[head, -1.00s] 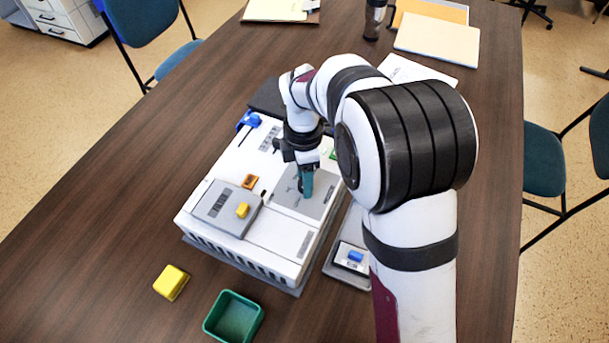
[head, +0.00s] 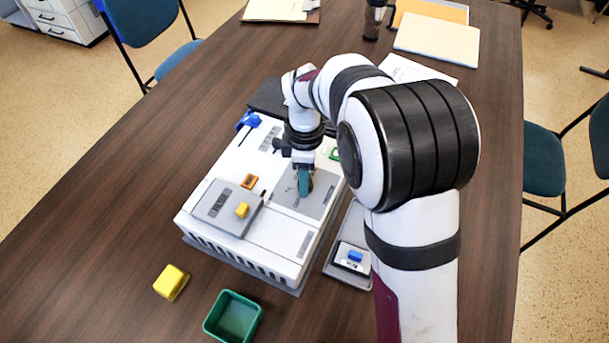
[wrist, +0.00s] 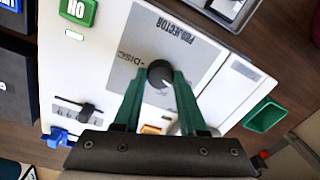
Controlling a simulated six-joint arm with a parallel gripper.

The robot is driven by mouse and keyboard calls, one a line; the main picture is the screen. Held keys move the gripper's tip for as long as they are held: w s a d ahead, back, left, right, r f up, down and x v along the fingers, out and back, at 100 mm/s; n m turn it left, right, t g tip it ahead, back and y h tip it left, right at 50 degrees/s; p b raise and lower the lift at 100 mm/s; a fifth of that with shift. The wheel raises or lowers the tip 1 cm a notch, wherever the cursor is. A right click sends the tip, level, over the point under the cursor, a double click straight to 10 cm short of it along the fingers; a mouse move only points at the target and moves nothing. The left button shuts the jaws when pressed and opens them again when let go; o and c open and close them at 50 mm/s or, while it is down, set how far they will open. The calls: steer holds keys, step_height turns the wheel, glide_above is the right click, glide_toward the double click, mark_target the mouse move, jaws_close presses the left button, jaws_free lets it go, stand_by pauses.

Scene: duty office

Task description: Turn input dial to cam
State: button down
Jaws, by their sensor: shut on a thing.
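The input dial (wrist: 158,70) is a round black knob on a grey panel (wrist: 190,45) marked PROJECTOR, with the word DISC beside it in the wrist view. The panel (head: 322,187) is on the right part of the white projector unit (head: 277,238) in the head view. My gripper (wrist: 161,80) has its two green fingers on either side of the dial and is shut on it. In the head view my gripper (head: 305,187) points down at the panel and mostly hides the dial. I cannot read a CAM label, and the dial's pointer is unclear.
A grey raised block with a yellow knob (head: 242,210) and an orange switch (head: 249,181) are left of my gripper. A green ON button (wrist: 78,10) is near the panel. A yellow block (head: 171,282), a green bin (head: 233,317) and a blue-switched box (head: 352,257) lie nearby.

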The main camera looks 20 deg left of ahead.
steer(key=m, duration=0.4)
steer(key=shift+m, duration=0.3)
steer(key=m, duration=0.5)
steer(key=shift+d+m, duration=0.1)
steer(key=shift+m, duration=0.2)
steer(key=m, duration=0.5)
steer(key=shift+y, duration=0.4)
steer(key=shift+m+t, duration=0.3)
steer(key=shift+m, duration=2.2)
steer(key=shift+c, duration=2.3)
jaws_free()
steer(key=shift+r, duration=0.1)
